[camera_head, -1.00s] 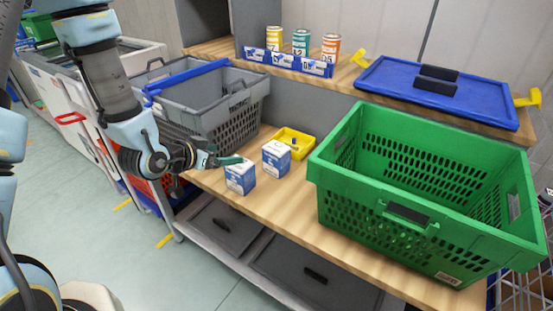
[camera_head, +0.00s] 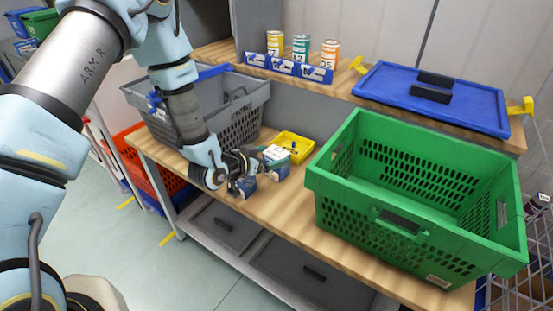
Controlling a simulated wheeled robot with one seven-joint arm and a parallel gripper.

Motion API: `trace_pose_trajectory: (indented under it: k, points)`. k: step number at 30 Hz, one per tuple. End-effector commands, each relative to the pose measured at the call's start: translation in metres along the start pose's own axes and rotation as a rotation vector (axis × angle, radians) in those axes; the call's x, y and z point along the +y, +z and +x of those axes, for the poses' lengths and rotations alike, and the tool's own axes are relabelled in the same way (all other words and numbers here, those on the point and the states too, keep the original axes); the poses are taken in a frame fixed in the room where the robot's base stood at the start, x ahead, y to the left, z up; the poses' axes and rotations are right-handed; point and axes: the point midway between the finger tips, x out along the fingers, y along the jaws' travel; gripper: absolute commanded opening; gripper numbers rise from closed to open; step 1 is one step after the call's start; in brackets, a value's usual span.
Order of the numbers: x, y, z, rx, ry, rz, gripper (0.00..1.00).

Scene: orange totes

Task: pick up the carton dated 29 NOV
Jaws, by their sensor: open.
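Two small blue-and-white cartons stand close together on the wooden bench. The front carton (camera_head: 247,187) is mostly hidden behind my gripper. The rear carton (camera_head: 277,168) stands just to its right, its upper part partly covered by a teal finger. No date can be read on either carton. My gripper (camera_head: 263,161) is open, low over the cartons, with its fingers reaching right across them. I cannot tell whether it touches either carton.
A yellow tray (camera_head: 306,148) lies behind the cartons. A grey crate (camera_head: 253,97) stands at left behind my arm, and a large green crate (camera_head: 345,207) at right. The shelf behind holds several cans, blue bins (camera_head: 286,66) and a blue lid (camera_head: 390,88). Bench between cartons and green crate is clear.

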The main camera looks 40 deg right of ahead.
Motion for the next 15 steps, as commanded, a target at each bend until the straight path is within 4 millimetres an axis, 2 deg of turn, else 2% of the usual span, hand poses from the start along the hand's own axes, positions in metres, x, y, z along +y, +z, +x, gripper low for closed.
trace_pose_trajectory:
  k: [4,11,15]
  points:
    - [0.000,0.000,0.014,-0.001,0.000,0.000,1.00]
    - [0.000,0.001,0.016,-0.001,0.000,0.000,1.00]
    - [0.000,0.001,0.016,-0.001,-0.001,0.000,0.86]
